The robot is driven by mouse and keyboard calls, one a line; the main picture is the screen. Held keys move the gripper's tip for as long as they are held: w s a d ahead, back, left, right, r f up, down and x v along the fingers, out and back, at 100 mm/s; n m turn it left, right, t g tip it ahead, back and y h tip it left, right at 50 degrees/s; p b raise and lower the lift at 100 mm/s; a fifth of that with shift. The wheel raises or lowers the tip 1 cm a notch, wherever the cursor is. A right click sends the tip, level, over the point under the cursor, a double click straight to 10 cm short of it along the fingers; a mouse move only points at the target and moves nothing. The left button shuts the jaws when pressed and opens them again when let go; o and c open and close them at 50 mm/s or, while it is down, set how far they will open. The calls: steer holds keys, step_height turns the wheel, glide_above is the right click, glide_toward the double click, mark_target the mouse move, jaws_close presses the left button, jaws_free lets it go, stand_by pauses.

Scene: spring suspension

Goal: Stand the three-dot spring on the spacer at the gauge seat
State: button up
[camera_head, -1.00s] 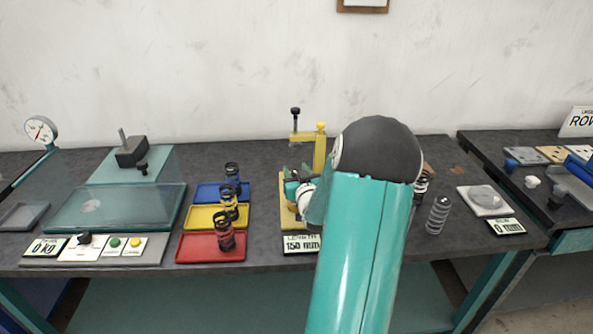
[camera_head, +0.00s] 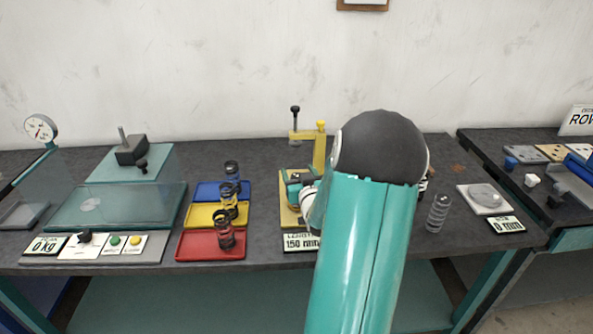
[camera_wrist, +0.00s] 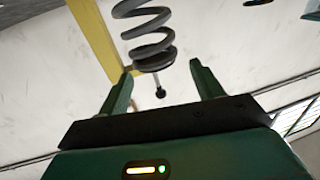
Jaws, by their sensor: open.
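In the wrist view a grey coil spring (camera_wrist: 148,30) stands just past my gripper (camera_wrist: 160,72), its near coils in line with the gap between the two spread green fingertips. My gripper is open and I see no finger pressing on the coils. No dots show on the spring, so I cannot tell its mark. In the head view my gripper (camera_head: 298,182) is at the yellow gauge (camera_head: 320,150), partly behind my arm. The gauge's display (camera_head: 301,242) reads 150 mm. The seat, the spacer and the spring's foot are hidden there.
Dark springs stand on the blue (camera_head: 207,190), yellow (camera_head: 200,215) and red (camera_head: 195,246) trays to the left. My arm covers the bench between.

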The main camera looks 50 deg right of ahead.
steer(key=v, duration=0.9)
steer(key=w+a+r+n+g+y, duration=0.2)
steer(key=w+a+r, duration=0.15)
steer(key=a, duration=0.65)
steer(key=w+a+r+n+g+y, duration=0.25)
steer(key=w+a, duration=0.25)
steer(key=a, duration=0.4)
steer(key=s+a+r+n+g+y, duration=0.1)
steer(key=s+a+y, duration=0.1)
steer(key=s+a, duration=0.2)
steer(key=s+a+r+n+g+y, duration=0.1)
steer(key=s+a, duration=0.4)
steer(key=a, duration=0.6)
steer(key=s+a+r+n+g+y, duration=0.1)
steer(key=s+a+g+y, duration=0.1)
steer(key=a, duration=0.6)
steer(key=s+y, duration=0.1)
steer(key=s, duration=0.1)
steer(key=shift+s+r, duration=0.3)
steer(key=shift+r, duration=0.05)
steer(key=shift+a, duration=0.1)
steer(key=c, duration=0.7)
steer(key=shift+o, duration=0.2)
